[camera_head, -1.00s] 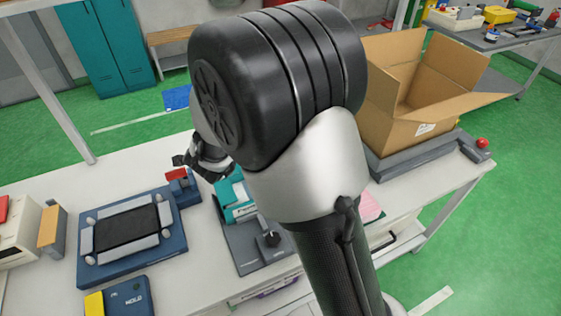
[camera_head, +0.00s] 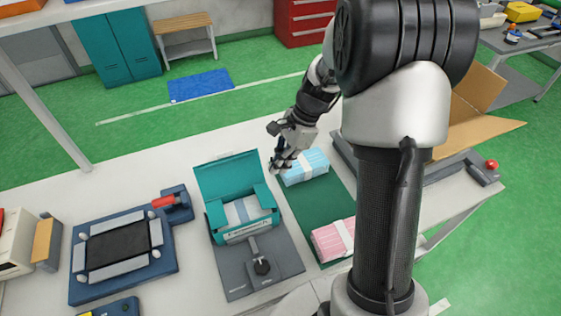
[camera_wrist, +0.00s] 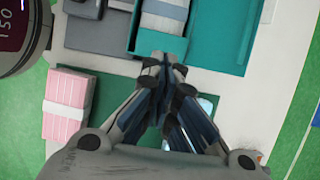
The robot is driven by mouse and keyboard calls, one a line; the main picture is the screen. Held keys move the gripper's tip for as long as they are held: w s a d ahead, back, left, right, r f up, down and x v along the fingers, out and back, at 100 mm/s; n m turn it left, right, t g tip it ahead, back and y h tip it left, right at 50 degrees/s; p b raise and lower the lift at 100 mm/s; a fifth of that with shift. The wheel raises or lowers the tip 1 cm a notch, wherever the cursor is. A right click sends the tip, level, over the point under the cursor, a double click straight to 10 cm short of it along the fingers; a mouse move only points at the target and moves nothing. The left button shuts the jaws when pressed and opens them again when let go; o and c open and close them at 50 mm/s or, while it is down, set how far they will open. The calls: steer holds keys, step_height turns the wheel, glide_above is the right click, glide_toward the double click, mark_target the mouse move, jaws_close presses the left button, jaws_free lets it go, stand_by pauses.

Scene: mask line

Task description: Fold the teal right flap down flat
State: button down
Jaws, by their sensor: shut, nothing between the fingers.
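The teal carton (camera_head: 240,234) stands open on a grey fixture, with a pale banded mask bundle (camera_head: 240,211) inside. Its big lid (camera_head: 226,172) stands up at the back; in the wrist view the lid (camera_wrist: 222,35) is at the upper right. The right flap (camera_head: 266,196) leans inward over the bundle's right end; I cannot tell whether it lies fully flat. The left flap (camera_head: 216,216) is also turned inward. My gripper (camera_head: 277,168) is shut and empty, just right of the carton and above the table. In the wrist view its fingertips (camera_wrist: 161,62) point at the carton's right side.
A blue mask bundle (camera_head: 306,166) and a pink one (camera_head: 333,240) lie on a dark green mat (camera_head: 315,205) right of the carton. A black knob (camera_head: 262,267) stands in front. A blue fixture (camera_head: 122,275) is at left. A cardboard box (camera_head: 482,125) is partly hidden behind my arm.

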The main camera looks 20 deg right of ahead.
mark_target(261, 196)
steer(key=b+x, duration=0.3)
steer(key=x, duration=0.7)
steer(key=shift+w+a+f+b, duration=0.1)
steer(key=shift+f+b, duration=0.2)
steer(key=shift+b, duration=0.1)
steer(key=shift+r, duration=0.1)
steer(key=h+p, duration=0.1)
steer(key=p, duration=0.2)
steer(key=shift+a+r, duration=0.1)
steer(key=shift+a, duration=0.2)
steer(key=shift+a+p, duration=0.2)
steer(key=shift+p, duration=0.25)
steer(key=shift+f, duration=0.4)
steer(key=shift+a+p, duration=0.25)
steer(key=shift+p, duration=0.15)
steer(key=shift+a+f, duration=0.1)
steer(key=shift+f, duration=0.15)
